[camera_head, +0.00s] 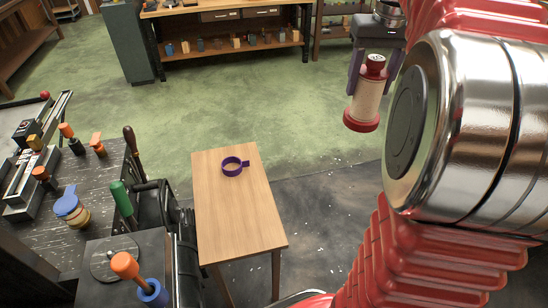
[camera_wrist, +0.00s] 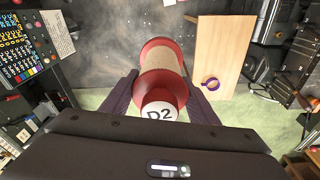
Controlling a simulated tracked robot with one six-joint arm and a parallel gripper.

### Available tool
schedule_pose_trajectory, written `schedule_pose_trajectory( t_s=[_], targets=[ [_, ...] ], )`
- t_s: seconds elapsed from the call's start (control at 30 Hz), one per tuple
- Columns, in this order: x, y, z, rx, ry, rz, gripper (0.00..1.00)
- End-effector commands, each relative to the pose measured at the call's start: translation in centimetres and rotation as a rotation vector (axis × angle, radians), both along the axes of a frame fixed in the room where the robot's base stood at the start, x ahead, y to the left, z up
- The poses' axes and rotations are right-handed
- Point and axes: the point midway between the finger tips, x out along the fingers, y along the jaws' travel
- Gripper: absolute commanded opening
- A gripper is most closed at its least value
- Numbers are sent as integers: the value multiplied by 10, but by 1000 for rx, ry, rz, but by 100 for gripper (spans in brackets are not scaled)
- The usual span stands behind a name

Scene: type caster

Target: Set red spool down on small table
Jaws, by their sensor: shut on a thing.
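The red spool (camera_head: 368,95), with red ends and a tan wound middle, is held upright between the fingers of my gripper (camera_head: 369,85). In the wrist view the spool (camera_wrist: 161,70) shows a white "D2" label on its near end, and my gripper (camera_wrist: 160,98) has a dark finger on each side of it. The small table (camera_head: 235,220) has a light wooden top and stands left of the gripper and spool in the head view. In the wrist view the small table (camera_wrist: 228,50) is right of the spool. The spool is in the air, apart from the table.
A purple ring with a handle (camera_head: 234,166) lies near the small table's far end; the rest of its top is bare. A dark workbench (camera_head: 98,180) with several tools stands to its left. A wooden bench with shelves (camera_head: 230,50) stands at the back. Green floor lies between.

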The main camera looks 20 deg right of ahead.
Motion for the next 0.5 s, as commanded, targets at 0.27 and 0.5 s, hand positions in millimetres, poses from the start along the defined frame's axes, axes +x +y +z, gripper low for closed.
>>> schedule_pose_trajectory(
  t_s=[0.27,0.5],
  targets=[
    [54,41,-47,3,5,73,23],
    [108,104,-104,3,6,157,23]
  ],
)
